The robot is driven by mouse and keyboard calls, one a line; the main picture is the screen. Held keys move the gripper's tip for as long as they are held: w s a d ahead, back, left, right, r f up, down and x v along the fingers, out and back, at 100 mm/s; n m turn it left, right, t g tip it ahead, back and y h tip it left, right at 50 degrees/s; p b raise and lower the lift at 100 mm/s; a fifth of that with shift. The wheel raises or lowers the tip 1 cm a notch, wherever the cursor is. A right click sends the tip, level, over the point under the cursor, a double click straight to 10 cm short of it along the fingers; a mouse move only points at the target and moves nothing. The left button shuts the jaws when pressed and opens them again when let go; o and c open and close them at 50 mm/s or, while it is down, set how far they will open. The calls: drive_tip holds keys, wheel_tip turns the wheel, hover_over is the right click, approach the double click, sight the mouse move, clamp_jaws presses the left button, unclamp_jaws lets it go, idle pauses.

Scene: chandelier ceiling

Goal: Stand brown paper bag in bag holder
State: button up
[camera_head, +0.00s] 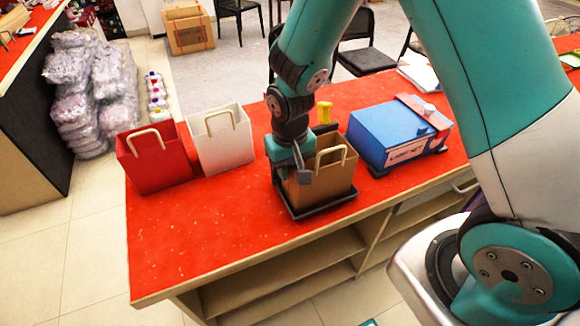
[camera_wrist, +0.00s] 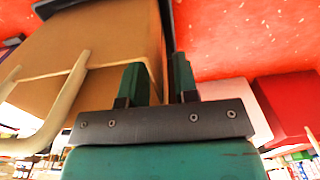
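The brown paper bag (camera_head: 325,178) stands upright on the black bag holder (camera_head: 322,208) at the counter's front edge. Its pale handle shows at the top. My gripper (camera_head: 294,172) is at the bag's left side, pointing down. In the wrist view the bag (camera_wrist: 100,40) fills the upper left, and a dark edge of the holder (camera_wrist: 55,7) shows beyond it. My two green fingers (camera_wrist: 158,82) are apart, with the bag's side edge between them. A gap shows between them; firm contact with the bag cannot be seen.
A white bag (camera_head: 222,140) and a red bag (camera_head: 155,158) stand to the left on the red counter (camera_head: 200,235). A blue box (camera_head: 395,135) stands to the right, and a yellow item (camera_head: 324,111) is behind the brown bag. The counter's front left is clear.

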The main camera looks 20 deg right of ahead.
wheel_tip(320, 180, up, 12)
drive_tip(key=shift+f+b, duration=0.1)
drive_tip(key=shift+b, duration=0.5)
drive_tip(key=s+a+r+n+y, duration=0.2)
drive_tip(key=s+r+n, duration=0.1)
drive_tip(key=s, duration=0.6)
drive_tip(key=s+a+r+n+y, duration=0.2)
drive_tip(key=s+r+n, duration=0.2)
drive_tip(key=s, duration=0.5)
wheel_tip(320, 180, up, 2)
drive_tip(key=shift+s+a+r, duration=0.15)
drive_tip(key=shift+s+a, duration=0.15)
drive_tip(key=shift+d, duration=0.1)
